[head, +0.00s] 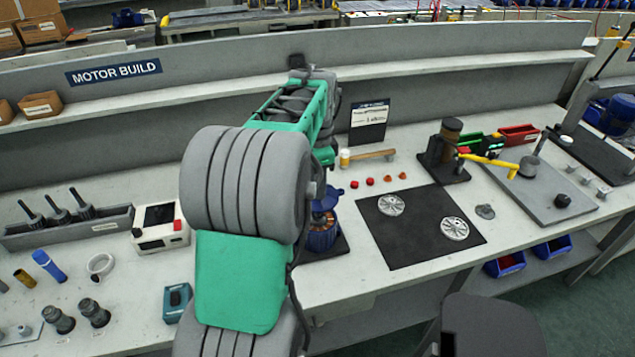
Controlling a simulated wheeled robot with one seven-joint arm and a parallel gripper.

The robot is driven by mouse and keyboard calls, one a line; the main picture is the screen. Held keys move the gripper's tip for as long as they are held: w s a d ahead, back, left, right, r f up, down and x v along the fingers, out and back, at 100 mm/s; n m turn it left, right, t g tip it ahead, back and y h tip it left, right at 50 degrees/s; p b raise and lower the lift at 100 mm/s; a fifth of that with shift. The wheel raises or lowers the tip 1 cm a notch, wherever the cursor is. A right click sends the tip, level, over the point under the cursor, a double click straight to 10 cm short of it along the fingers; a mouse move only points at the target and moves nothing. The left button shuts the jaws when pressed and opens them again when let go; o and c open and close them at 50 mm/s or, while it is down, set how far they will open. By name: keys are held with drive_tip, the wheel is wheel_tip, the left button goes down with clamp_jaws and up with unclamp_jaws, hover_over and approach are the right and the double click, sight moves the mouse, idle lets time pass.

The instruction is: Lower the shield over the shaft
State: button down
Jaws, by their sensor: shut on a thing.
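A blue motor body (321,237) stands on a dark base on the bench, partly hidden behind my green and grey arm. Copper-coloured windings show near its top. A blue shield (328,200) with small lugs is just above the motor body, roughly over it. My gripper (318,188) is mostly hidden behind my arm, at the shield's upper side, and is shut on the shield. The shaft is not clearly visible. I cannot tell whether the shield touches the motor body.
A black mat (400,252) with two silver discs lies right of the motor. A mallet (368,156), several red caps (370,182) and a sign (369,122) are behind. A black stand (443,165) is farther right. A white-and-red box (160,226) and teal device (177,302) are left of my arm.

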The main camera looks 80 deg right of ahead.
drive_tip(key=shift+f+b, duration=0.35)
drive_tip(key=shift+f, duration=0.35)
idle(0.9)
drive_tip(key=shift+f+b, duration=1.6)
drive_tip(key=shift+f, duration=1.15)
drive_tip(key=c, duration=0.6)
unclamp_jaws()
drive_tip(key=shift+c, duration=0.2)
drive_tip(key=shift+r, duration=0.15)
wheel_tip(320, 180, up, 12)
drive_tip(key=p, duration=0.8)
drive_tip(key=shift+f+p, duration=0.2)
drive_tip(key=shift+p, duration=0.2)
